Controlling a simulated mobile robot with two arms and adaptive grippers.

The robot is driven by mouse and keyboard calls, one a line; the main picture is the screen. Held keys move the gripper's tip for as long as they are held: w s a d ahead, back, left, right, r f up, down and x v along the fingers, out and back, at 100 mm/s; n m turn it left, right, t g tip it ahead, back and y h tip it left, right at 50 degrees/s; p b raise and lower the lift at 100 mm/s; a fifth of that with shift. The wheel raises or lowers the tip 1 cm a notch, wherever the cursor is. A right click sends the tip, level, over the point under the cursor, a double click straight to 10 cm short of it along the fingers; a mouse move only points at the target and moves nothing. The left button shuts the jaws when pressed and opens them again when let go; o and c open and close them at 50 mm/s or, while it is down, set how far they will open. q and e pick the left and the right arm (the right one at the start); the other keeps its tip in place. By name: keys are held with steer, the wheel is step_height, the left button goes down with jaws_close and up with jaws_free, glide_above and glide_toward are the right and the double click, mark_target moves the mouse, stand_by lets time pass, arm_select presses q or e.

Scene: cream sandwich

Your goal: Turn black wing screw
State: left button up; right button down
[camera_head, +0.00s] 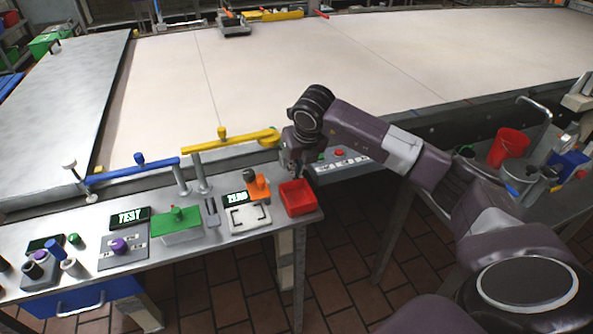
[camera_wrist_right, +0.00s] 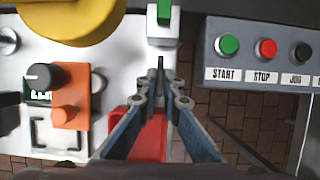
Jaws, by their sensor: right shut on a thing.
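My right gripper (camera_head: 300,172) reaches over the right end of the near bench, just above a red bin (camera_head: 297,198). In the right wrist view the gripper (camera_wrist_right: 160,90) has its fingertips together around the base of a thin dark upright piece. This piece looks like the black wing screw (camera_wrist_right: 160,66), but its shape is mostly hidden by the fingers. It stands just below a white block with a green strip (camera_wrist_right: 164,11). The red bin also shows in the wrist view (camera_wrist_right: 150,145), beneath the fingers. My left gripper is in neither view.
A control box (camera_wrist_right: 265,50) with green, red and black buttons sits to the right. An orange block and a scale (camera_head: 248,219) lie left of the bin. A yellow lever arm (camera_head: 235,140) is close behind the gripper. A wide pale conveyor (camera_head: 290,75) lies beyond.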

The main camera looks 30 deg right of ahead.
steer(key=shift+r, duration=0.1)
stand_by(0.4)
steer(key=c, duration=2.1)
jaws_free()
steer(key=v, duration=1.2)
steer(key=shift+s, duration=0.1)
